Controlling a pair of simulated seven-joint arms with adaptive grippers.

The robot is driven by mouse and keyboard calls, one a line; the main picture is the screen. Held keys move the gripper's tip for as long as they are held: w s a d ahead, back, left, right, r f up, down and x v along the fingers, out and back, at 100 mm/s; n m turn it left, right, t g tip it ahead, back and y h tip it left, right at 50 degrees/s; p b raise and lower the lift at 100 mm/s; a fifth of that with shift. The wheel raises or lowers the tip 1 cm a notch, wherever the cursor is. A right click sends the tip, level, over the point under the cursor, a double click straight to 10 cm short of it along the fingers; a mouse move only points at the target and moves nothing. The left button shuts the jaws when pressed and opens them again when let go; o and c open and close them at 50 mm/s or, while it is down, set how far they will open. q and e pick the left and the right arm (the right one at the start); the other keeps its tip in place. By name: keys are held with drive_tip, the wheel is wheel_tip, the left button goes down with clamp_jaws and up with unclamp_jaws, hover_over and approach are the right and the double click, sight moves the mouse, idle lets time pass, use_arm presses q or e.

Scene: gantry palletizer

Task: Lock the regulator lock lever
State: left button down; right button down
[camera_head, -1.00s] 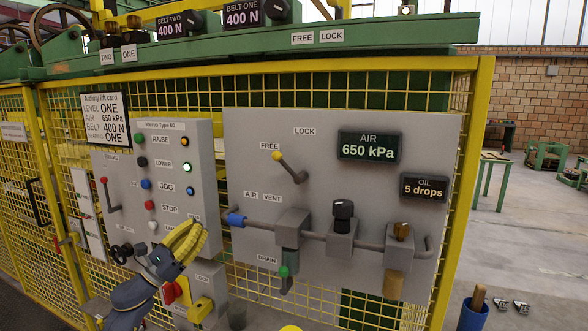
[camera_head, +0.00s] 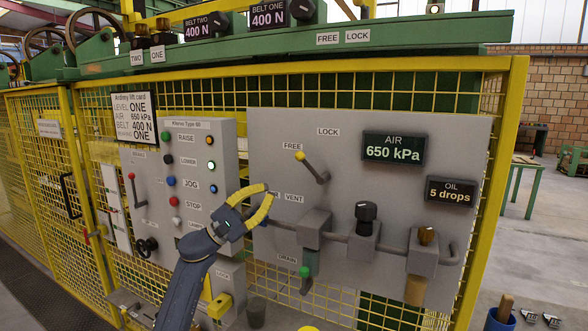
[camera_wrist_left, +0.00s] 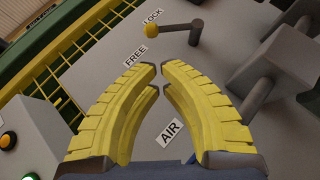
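The regulator lock lever (camera_head: 312,167) is a short grey arm with a yellow knob, on the grey panel under the LOCK label (camera_head: 328,132). Its knob end points up-left at the FREE label (camera_head: 292,146). My left gripper (camera_head: 268,191), with yellow ridged fingers, is below and left of the lever, by the AIR VENT label, and does not touch it. In the left wrist view the lever (camera_wrist_left: 182,28) lies beyond the fingertips (camera_wrist_left: 161,70). The fingers are empty, with a narrow gap between the tips.
Below the lever, a pipe (camera_head: 335,237) carries blocks with a black knob (camera_head: 366,211), a brass knob (camera_head: 427,235) and a green-tipped drain lever (camera_head: 304,272). A button box (camera_head: 205,150) stands left. The AIR display (camera_head: 393,149) reads 650 kPa. The panel around the lever is clear.

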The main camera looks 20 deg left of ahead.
sight(311, 169)
use_arm(q)
drive_tip(key=shift+x, duration=5)
drive_tip(key=shift+g, duration=0.3)
